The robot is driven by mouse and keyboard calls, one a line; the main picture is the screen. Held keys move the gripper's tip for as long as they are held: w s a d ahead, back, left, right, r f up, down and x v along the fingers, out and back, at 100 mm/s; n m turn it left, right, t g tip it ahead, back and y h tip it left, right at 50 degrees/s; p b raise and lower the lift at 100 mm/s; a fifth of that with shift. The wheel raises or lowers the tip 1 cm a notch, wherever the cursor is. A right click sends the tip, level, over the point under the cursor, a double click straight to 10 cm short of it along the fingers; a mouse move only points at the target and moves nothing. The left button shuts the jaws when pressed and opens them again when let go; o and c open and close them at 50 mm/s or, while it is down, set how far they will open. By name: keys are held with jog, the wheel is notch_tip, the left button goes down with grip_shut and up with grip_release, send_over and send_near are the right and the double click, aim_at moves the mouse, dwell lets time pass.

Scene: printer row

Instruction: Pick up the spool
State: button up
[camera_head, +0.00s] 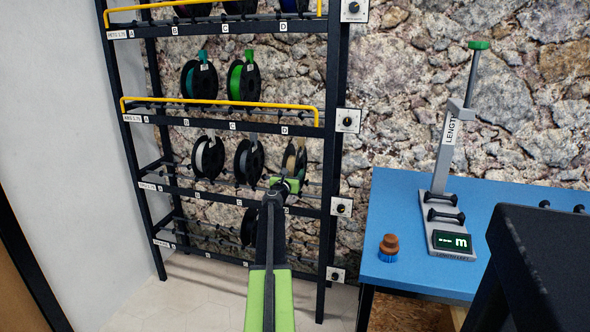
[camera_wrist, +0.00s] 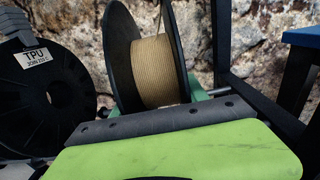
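A black-flanged spool with tan filament (camera_head: 295,159) sits on the third shelf row near label D. In the wrist view the tan spool (camera_wrist: 155,70) stands upright just beyond my gripper. My gripper (camera_head: 285,184) is at the front of this spool, overlapping its lower part in the head view. In the wrist view a green jaw (camera_wrist: 180,150) with a dark strip crosses in front of the spool's lower edge. The spool's bottom is hidden behind it, and I cannot tell whether the jaws touch the spool.
A black spool labelled TPU (camera_wrist: 45,95) stands close on the left. The rack (camera_head: 332,130) holds several other spools, with yellow bars on its upper rows. A rack post is close on the right. A blue table (camera_head: 400,215) carries a length gauge (camera_head: 447,160) and a brown-and-blue knob-like object (camera_head: 388,248).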

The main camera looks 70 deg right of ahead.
aim_at(293, 161)
grip_shut()
dwell(0.3)
notch_tip(293, 161, up, 10)
jog(key=p, duration=1)
jog(key=shift+r, duration=0.1)
